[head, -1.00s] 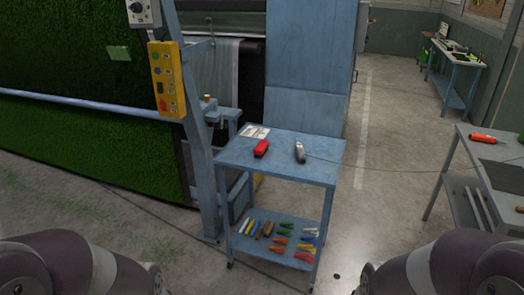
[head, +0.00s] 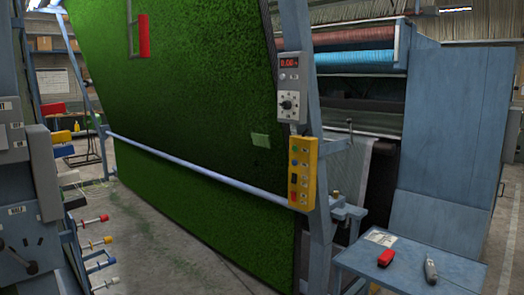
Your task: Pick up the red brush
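A small red block-shaped object (head: 386,258), which may be the red brush, lies on top of the blue cart (head: 412,283) at the lower right of the head view. Bristles cannot be made out at this size. A grey hand tool (head: 431,270) lies to its right on the same top, apart from it. A white printed sheet (head: 380,238) lies behind it. Neither of my grippers is in view.
A tall green turf sheet (head: 200,120) fills the middle behind a blue rail (head: 200,168). A yellow button box (head: 301,172) hangs on the blue frame post. Bare floor shows at lower left.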

